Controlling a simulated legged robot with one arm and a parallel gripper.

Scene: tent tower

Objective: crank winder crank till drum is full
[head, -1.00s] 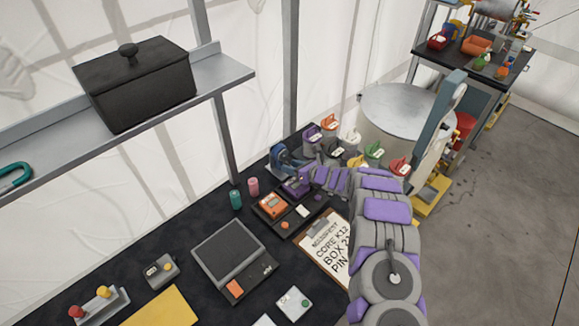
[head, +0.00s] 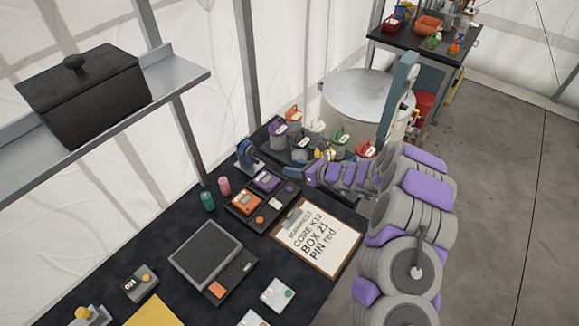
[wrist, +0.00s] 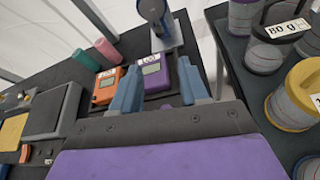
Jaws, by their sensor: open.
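My gripper (wrist: 158,88) is open and empty in the wrist view, its two blue fingers spread in front of an orange handheld meter (wrist: 106,84) and a purple one (wrist: 155,74). In the head view my gripper (head: 311,172) is low over the back of the dark table. A blue device (head: 249,157) with a rounded head stands just beyond; it also shows in the wrist view (wrist: 153,12). I cannot tell whether it is the winder, and no crank handle is clear. A large pale drum (head: 368,92) stands behind, with a tall blue-grey bar (head: 397,100) beside it. Its inside is hidden.
Several canisters with coloured lids (head: 340,136) stand close to my gripper. A clipboard (head: 318,240), a dark flat scale (head: 205,255) and two small cylinders (head: 208,201) lie nearer. A shelf with a black pot (head: 85,95) is at left. Floor at right (head: 500,200) is clear.

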